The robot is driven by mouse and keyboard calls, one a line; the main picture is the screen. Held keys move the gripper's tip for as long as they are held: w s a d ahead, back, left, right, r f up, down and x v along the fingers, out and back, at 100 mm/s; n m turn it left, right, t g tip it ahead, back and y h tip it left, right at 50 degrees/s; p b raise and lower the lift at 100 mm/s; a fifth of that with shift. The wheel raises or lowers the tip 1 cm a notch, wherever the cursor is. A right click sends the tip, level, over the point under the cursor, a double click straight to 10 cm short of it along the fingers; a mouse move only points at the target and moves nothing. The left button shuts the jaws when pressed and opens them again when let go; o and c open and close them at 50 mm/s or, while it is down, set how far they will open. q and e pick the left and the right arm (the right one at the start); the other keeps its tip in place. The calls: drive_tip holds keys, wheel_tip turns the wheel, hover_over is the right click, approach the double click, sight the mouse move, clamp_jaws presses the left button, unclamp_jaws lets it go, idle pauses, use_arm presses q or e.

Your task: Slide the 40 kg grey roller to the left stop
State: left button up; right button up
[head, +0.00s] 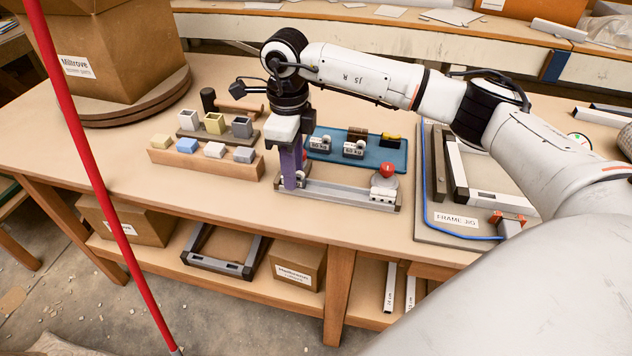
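A grey metal rail (345,193) lies along the front of the bench, with an end block at each end. My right gripper (291,184) points down over the rail's left end, its purple fingers low at the rail. A small grey piece, perhaps the 40 kg roller, shows in part around the fingertips; the fingers hide most of it and no label can be read. I cannot tell whether the fingers are shut on it. A grey block with a red ball knob (387,170) stands at the rail's right end. My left gripper is out of view.
A blue tray (398,160) behind the rail holds labelled grey rollers (353,150). A wooden rack (205,166) with small coloured blocks stands left. A framed board (462,232) lies right. A red pole (95,180) crosses the left foreground.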

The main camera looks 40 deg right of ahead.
drive_tip(key=shift+r+p, duration=2.3)
drive_tip(key=shift+r, duration=1.15)
drive_tip(key=shift+f, duration=0.1)
